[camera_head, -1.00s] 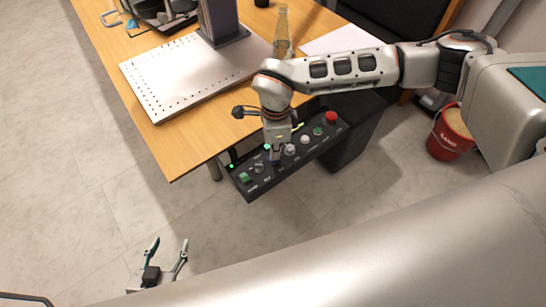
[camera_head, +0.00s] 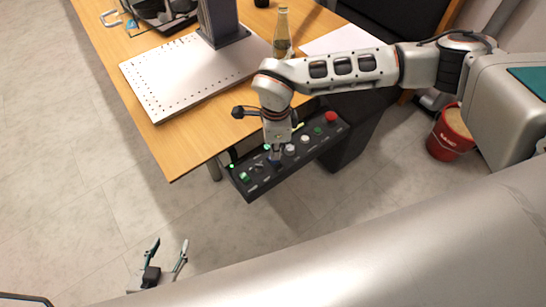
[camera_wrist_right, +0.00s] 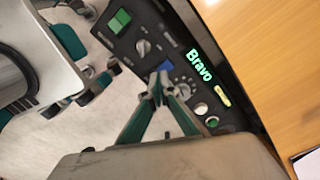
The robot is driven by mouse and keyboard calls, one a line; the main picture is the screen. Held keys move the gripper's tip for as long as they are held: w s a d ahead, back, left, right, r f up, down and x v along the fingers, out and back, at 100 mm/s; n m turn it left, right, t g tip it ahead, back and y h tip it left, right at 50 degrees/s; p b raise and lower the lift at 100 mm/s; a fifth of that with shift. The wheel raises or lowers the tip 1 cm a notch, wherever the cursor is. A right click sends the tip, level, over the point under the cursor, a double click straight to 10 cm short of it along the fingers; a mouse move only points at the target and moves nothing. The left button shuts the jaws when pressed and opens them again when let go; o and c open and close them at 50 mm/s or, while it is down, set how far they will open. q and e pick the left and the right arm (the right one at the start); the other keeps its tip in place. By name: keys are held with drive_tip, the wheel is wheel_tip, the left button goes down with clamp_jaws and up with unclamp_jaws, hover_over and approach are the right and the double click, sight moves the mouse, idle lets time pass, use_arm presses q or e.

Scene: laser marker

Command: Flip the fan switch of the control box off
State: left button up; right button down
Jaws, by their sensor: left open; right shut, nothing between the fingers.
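The dark control box (camera_head: 318,147) is at the table's front edge, with a row of knobs and buttons. The right wrist view shows its panel (camera_wrist_right: 130,48) with a green switch (camera_wrist_right: 119,20), a grey knob (camera_wrist_right: 143,47), a blue part (camera_wrist_right: 165,67) and round buttons. I cannot read which control is the fan switch. My right gripper (camera_head: 275,158) is shut and empty over the panel; its fingertips (camera_wrist_right: 159,88) are close to the blue part and partly cover the controls there. I cannot tell whether they touch. My left gripper (camera_head: 166,253) is open and empty above the floor, away from the box.
The wooden table (camera_head: 200,132) holds a perforated metal plate (camera_head: 160,88) with a column, a bottle (camera_head: 282,33) and white paper (camera_head: 340,41). A red bucket (camera_head: 450,135) stands on the floor at right. The floor at left is clear.

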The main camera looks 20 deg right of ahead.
use_arm(q)
drive_tip(key=shift+s+f+b, duration=0.2)
drive_tip(key=shift+f+b, duration=0.15)
drive_tip(key=shift+f, duration=0.25)
use_arm(e)
drive_tip(key=shift+f, duration=1.1)
drive_tip(key=shift+r+p, duration=1.35)
drive_tip(key=shift+r, duration=0.6)
drive_tip(key=shift+r+p, duration=1.15)
drive_tip(key=shift+r, duration=0.5)
use_arm(q)
wheel_tip(320, 180, up, 7)
drive_tip(key=w, duration=0.2)
drive_tip(key=shift+f, duration=0.1)
use_arm(e)
drive_tip(key=shift+f, duration=0.1)
